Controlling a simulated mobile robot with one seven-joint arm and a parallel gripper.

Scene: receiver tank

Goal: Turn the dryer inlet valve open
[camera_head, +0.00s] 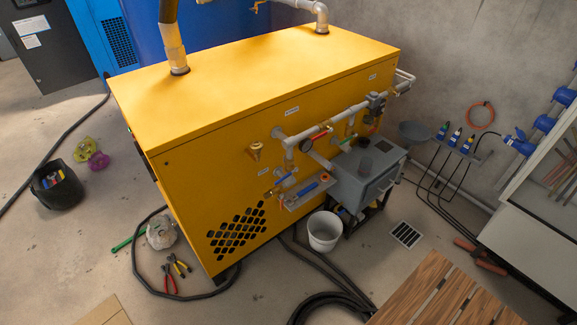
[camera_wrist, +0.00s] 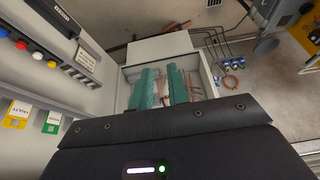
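The yellow dryer cabinet (camera_head: 250,90) fills the middle of the head view, with grey pipework on its right-hand face. A red-handled valve (camera_head: 319,134) sits on the upper pipe beside a round gauge (camera_head: 306,146). Two blue handles, an upper one (camera_head: 285,178) and a lower one (camera_head: 304,189), are below it. A brass valve (camera_head: 255,150) is on the panel to the left. The small labels are unreadable, so I cannot tell which is the dryer inlet valve. My gripper (camera_wrist: 163,72) shows only in the wrist view; its two green fingers are apart and empty, away from these valves.
A grey box (camera_head: 367,172) on a stand and a white bucket (camera_head: 324,231) stand before the pipework. Black hoses and pliers (camera_head: 177,265) lie on the floor. A slatted wooden top (camera_head: 440,290) is at lower right. An open light box (camera_wrist: 207,85) lies beyond my fingers.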

